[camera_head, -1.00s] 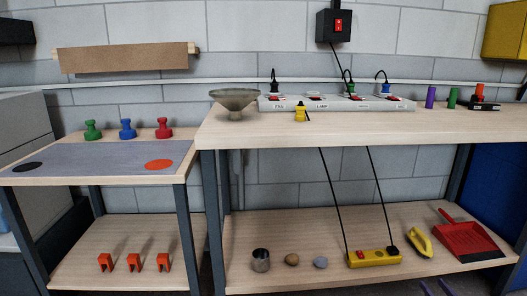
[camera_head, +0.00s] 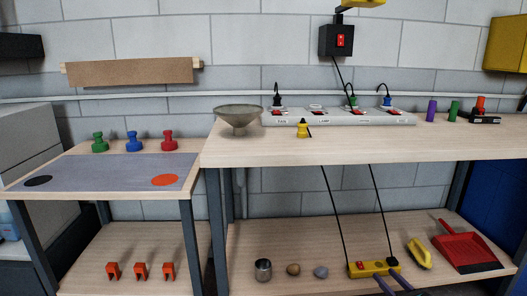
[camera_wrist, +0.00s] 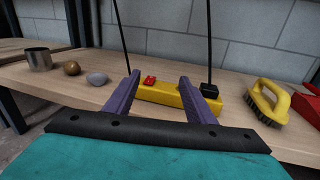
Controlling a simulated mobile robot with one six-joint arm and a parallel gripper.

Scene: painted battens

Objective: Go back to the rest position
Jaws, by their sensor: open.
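My gripper (camera_head: 387,276) shows at the bottom edge of the head view as two purple fingers, just in front of the yellow power block on the lower shelf. In the wrist view, my gripper (camera_wrist: 153,84) is open with nothing held between its fingers. The yellow power block (camera_wrist: 165,93), with a red switch and a black plug, lies beyond and partly behind the fingers. Whether the fingers touch it cannot be told. The block also shows in the head view (camera_head: 361,269).
On the lower shelf (camera_head: 340,236), a metal cup (camera_head: 263,270), two stones and a yellow brush (camera_head: 420,252) lie beside the block, with a red dustpan (camera_head: 466,247) at right. Black cords hang behind. The bench top (camera_head: 350,146) is above.

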